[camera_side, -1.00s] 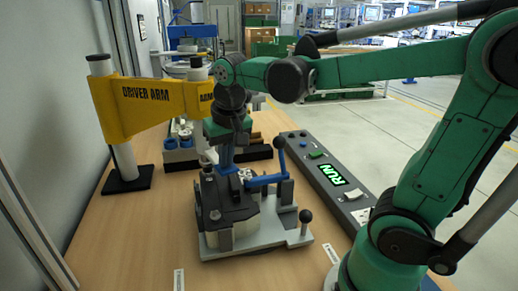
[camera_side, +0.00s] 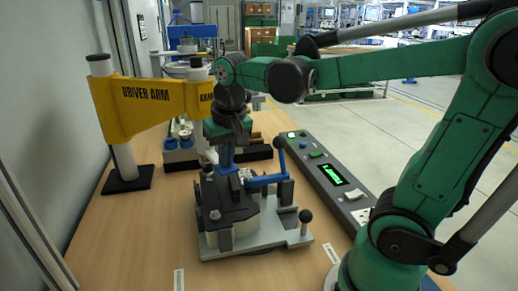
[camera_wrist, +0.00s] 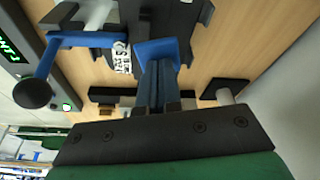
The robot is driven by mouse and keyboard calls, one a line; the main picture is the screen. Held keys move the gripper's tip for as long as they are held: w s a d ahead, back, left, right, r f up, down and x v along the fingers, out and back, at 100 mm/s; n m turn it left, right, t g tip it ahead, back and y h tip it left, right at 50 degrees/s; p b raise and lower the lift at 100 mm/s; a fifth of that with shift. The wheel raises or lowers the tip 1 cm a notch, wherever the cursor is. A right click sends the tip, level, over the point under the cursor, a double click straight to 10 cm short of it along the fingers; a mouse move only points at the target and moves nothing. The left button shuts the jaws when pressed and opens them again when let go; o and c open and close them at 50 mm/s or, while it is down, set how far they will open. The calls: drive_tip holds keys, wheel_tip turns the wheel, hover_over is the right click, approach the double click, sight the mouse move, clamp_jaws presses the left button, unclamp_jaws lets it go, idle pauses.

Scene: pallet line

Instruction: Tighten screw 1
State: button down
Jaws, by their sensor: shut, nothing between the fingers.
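My gripper (camera_side: 227,168) points down over the back of the dark fixture (camera_side: 222,212). Its blue fingers are shut and empty; they also show in the wrist view (camera_wrist: 160,62). I cannot tell whether the fingertips touch the fixture. The yellow driver arm (camera_side: 145,103), hung on a post at the left, reaches to just behind my gripper. Its tool end is partly hidden by my wrist. I cannot make out screw 1 in either view.
A blue lever (camera_side: 264,180) with a black knob stands right of my fingers; it also shows in the wrist view (camera_wrist: 50,52). A control panel (camera_side: 320,167) with a lit green display runs along the right. Blue-rimmed cups (camera_side: 178,142) stand behind.

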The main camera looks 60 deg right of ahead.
drive_tip(key=shift+r, duration=0.15)
drive_tip(key=shift+f, duration=0.4)
idle(6.5)
drive_tip(key=shift+r, duration=0.15)
drive_tip(key=w+d+v, duration=0.1)
drive_tip(key=v, duration=0.7)
drive_tip(key=shift+w+r, duration=0.35)
drive_tip(key=shift+r, duration=0.25)
